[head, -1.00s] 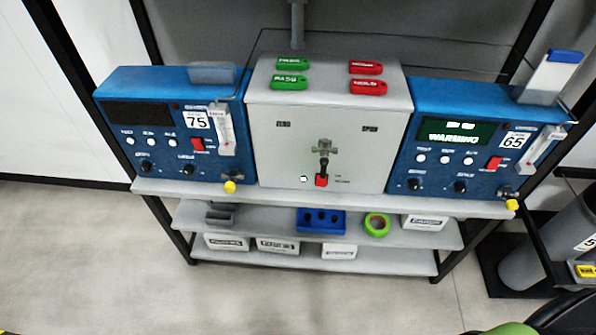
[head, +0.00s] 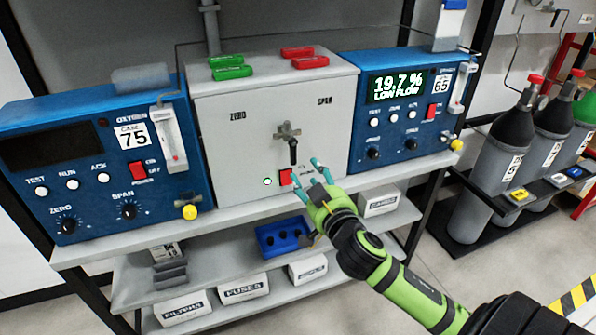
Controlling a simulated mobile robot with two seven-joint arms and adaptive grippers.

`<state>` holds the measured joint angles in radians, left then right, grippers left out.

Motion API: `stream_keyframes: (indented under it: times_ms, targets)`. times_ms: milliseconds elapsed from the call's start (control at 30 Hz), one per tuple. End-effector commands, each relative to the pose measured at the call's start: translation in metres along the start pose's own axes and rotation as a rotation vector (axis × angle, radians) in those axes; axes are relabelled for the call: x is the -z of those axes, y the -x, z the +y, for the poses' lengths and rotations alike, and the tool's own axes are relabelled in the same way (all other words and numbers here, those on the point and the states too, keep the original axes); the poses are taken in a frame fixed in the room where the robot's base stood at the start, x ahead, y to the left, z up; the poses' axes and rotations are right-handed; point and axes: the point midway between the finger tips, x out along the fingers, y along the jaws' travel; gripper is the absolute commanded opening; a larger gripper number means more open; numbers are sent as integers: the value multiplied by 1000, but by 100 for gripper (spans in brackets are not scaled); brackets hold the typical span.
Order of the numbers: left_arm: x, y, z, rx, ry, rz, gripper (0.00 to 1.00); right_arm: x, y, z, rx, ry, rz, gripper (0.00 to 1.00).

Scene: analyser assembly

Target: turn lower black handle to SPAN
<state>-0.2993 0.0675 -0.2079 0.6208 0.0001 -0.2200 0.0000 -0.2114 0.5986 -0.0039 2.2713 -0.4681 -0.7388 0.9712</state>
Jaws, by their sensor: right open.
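The black handle (head: 293,152) hangs straight down from a metal valve fitting (head: 287,131) on the front of the grey central box (head: 236,150). The printed words ZERO (head: 238,116) and SPAN (head: 324,101) stand above it, to the left and right. My right gripper (head: 308,176) is green with teal fingertips. It is open and empty, just below and to the right of the handle, apart from it in the picture. Its fingers are near a red switch (head: 286,177) below the handle. My left gripper is not in view.
Blue analysers flank the box: the left one (head: 95,160) has a dark screen, the right one (head: 395,130) reads 19.7 % LOW FLOW. Green tags (head: 230,68) and red tags (head: 305,58) lie on top. Gas cylinders (head: 500,150) stand at right. Shelves below hold small boxes.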

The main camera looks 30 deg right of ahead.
Motion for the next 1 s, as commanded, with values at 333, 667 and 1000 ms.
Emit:
stream_keyframes:
  times_ms: [333,667,1000]
  targets:
    - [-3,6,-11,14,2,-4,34,13,-38,-2,3,-10,25,49]
    - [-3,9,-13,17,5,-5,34,11,-67,-2,4,-10,22,49]
    - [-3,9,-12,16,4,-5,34,10,-68,-2,5,-10,21,13]
